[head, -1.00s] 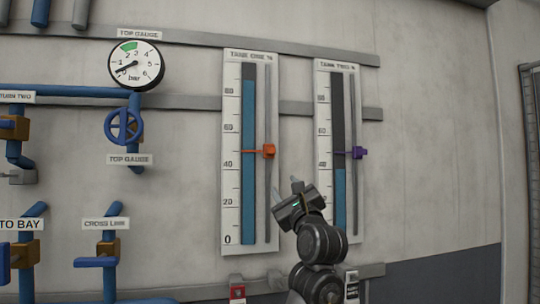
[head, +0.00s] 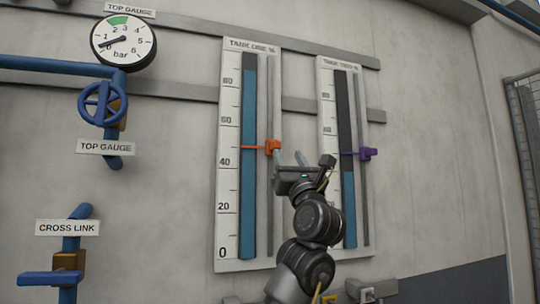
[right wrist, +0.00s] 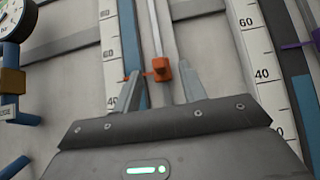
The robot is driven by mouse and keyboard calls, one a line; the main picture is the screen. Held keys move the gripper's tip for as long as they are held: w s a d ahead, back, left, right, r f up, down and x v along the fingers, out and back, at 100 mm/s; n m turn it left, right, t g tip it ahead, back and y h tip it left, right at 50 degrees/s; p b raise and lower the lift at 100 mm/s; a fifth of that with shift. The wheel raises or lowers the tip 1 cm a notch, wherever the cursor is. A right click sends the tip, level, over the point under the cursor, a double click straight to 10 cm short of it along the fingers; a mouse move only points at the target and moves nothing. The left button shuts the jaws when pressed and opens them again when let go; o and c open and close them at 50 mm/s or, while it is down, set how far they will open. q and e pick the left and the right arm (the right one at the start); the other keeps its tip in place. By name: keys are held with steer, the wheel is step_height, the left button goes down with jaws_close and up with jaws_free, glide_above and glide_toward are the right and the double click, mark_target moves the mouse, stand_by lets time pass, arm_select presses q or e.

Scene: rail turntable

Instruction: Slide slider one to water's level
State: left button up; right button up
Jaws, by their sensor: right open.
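Slider one is an orange block with a thin pointer (head: 273,147) on the rail of the tank one gauge (head: 229,145). Its pointer sits between the 40 and 60 marks. The gauge's blue water column (head: 249,170) reaches a little above the 80 mark, well above the pointer. My right gripper (head: 290,157) is open, just right of and slightly below the slider in the head view. In the right wrist view, the orange block (right wrist: 161,70) appears between the two spread fingertips (right wrist: 158,76); I cannot tell whether they surround it. My left gripper is not in view.
The tank two gauge (head: 326,180) with its purple slider (head: 367,154) stands close on the right, partly behind my right arm. A round pressure gauge (head: 123,43), a blue valve wheel (head: 102,103) and blue pipes are on the left.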

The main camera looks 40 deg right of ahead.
mark_target(276, 143)
steer(key=w, duration=0.1)
steer(key=w+r+p, duration=0.1)
steer(key=w+p, duration=0.1)
steer(key=shift+d+r, duration=0.15)
steer(key=shift+d, duration=0.1)
steer(key=p+x, duration=0.2)
steer(key=x, duration=0.1)
steer(key=p+x, duration=0.3)
steer(key=x, duration=0.1)
steer(key=shift+w+d+f, duration=0.1)
steer(key=shift+w+f, duration=0.05)
steer(key=shift+f, duration=0.15)
steer(key=shift+w+d+r+p, duration=0.1)
steer(key=shift+w+r+p, duration=0.15)
steer(key=shift+r+p, duration=0.1)
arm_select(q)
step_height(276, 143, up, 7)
arm_select(e)
steer(key=shift+w, duration=0.15)
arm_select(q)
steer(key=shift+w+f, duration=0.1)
arm_select(e)
steer(key=shift+f, duration=0.1)
steer(key=shift+c, duration=0.4)
